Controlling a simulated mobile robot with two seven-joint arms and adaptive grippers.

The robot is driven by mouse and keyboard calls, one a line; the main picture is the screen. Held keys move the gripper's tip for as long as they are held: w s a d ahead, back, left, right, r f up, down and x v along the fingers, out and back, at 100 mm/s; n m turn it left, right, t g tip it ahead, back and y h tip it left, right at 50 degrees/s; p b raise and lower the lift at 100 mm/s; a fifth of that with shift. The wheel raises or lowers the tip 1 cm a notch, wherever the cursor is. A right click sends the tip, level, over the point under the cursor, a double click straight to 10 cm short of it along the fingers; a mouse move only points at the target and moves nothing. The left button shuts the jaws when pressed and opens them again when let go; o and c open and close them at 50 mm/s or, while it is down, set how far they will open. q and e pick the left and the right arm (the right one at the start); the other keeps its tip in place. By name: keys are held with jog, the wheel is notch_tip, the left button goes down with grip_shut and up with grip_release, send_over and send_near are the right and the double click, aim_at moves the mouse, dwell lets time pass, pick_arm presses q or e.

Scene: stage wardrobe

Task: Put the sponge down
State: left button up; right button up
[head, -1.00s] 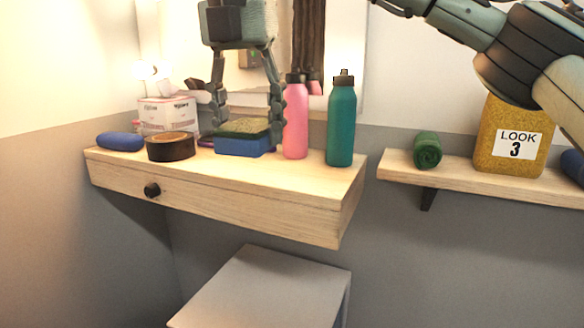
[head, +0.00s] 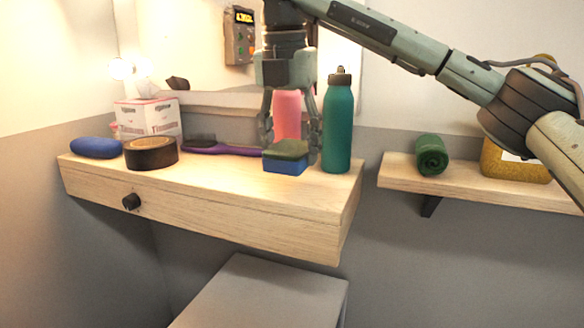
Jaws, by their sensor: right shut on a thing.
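The sponge (head: 285,164) is a small block with a blue lower part and a dark green top. It is at the right part of the wooden drawer shelf (head: 215,185), in front of the pink bottle (head: 287,105) and left of the teal bottle (head: 339,125). My right gripper (head: 290,148) points down from above, its fingers at either side of the sponge and shut on it. The sponge hides part of the fingertips. Its underside is at or very near the shelf top; I cannot tell whether it touches. My left gripper is out of view.
A dark roll of tape (head: 151,153), a blue case (head: 97,148), a tissue box (head: 150,118) and a purple brush (head: 225,149) stand to the left. The shelf front is clear. A right-hand shelf holds a green roll (head: 431,154) and a yellow container (head: 515,168).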

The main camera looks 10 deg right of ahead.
aim_at(292, 189)
jog(key=shift+w+d+f, duration=0.1)
jog(key=shift+d+f, duration=0.1)
jog(key=shift+f, duration=0.25)
notch_tip(292, 189, down, 2)
jog(key=shift+f, duration=0.25)
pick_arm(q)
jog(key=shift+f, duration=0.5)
pick_arm(e)
jog(key=shift+f, duration=0.4)
jog(key=shift+f, duration=0.1)
jog(key=o, duration=1)
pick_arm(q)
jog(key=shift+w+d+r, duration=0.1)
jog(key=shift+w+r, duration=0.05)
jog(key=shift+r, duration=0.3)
